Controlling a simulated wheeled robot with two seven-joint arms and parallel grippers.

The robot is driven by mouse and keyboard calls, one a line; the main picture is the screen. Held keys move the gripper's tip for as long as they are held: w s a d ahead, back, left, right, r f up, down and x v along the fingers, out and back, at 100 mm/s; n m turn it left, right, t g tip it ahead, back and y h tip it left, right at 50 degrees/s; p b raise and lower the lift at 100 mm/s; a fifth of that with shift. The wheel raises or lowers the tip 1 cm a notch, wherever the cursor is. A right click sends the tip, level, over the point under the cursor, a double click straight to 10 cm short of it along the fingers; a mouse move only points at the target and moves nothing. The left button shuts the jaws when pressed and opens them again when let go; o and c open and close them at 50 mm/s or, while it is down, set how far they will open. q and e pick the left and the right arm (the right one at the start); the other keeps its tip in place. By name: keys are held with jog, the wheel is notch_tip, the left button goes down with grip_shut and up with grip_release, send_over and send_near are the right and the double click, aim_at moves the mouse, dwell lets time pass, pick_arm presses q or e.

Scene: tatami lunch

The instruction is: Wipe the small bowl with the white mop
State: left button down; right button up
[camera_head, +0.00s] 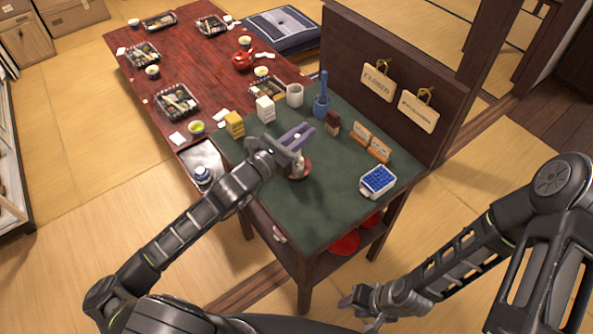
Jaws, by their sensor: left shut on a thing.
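My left gripper (300,134) is over the middle of the green-topped table (305,212), shut on the white mop. The white mop (298,158) hangs below the fingers, mostly hidden by my gripper and wrist. The small reddish bowl (304,172) sits on the green top right under the mop. The mop's lower end overlaps the bowl in the picture; I cannot tell whether they touch. My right gripper (358,302) is low in front of the table, away from the bowl, and its jaws are too unclear to read.
A yellow block (234,124), white block (265,109), white cup (295,95), blue holder (322,106) and brown brush (332,123) stand behind. Small signs (378,149) and a tray of blue pieces (377,182) are right. The front green top is clear.

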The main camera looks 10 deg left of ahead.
pick_arm(q)
jog(key=n+t+y+b, duration=0.1)
jog(key=n+y+b, duration=0.1)
jog(key=y+b, duration=0.1)
jog(key=n+t+y+b, duration=0.1)
jog(key=n+y+b, duration=0.2)
jog(key=y+b, duration=0.1)
jog(key=shift+f+b, duration=0.15)
jog(key=shift+b, duration=0.25)
jog(key=shift+a, duration=0.1)
